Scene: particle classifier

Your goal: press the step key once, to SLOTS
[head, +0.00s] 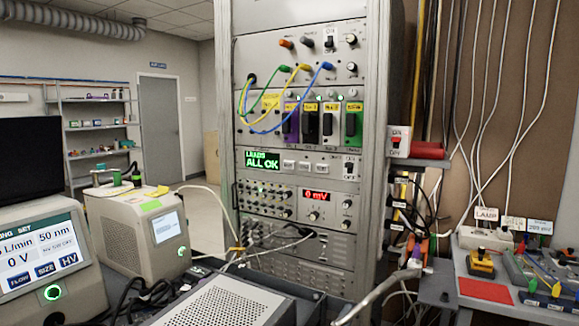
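A grey equipment rack (373,150) stands in the middle of the head view. On one panel a green-lit display (262,160) reads "LEADS" over "ALL OK". Three small pale keys (305,166) sit in a row to its right. Their labels are too small to read, so I cannot tell which is the step key. An ON/OFF switch (349,168) is at the right end of that panel. Just above are several coloured modules in slots, among them a purple one (291,124) and a green one (353,124). Neither of my grippers is in view.
Green, yellow and blue leads (322,68) loop in front of the upper panels. A perforated grey box (215,305) and cables lie in front of the rack. A screen unit (45,265) stands at left, a cluttered bench (485,289) at right.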

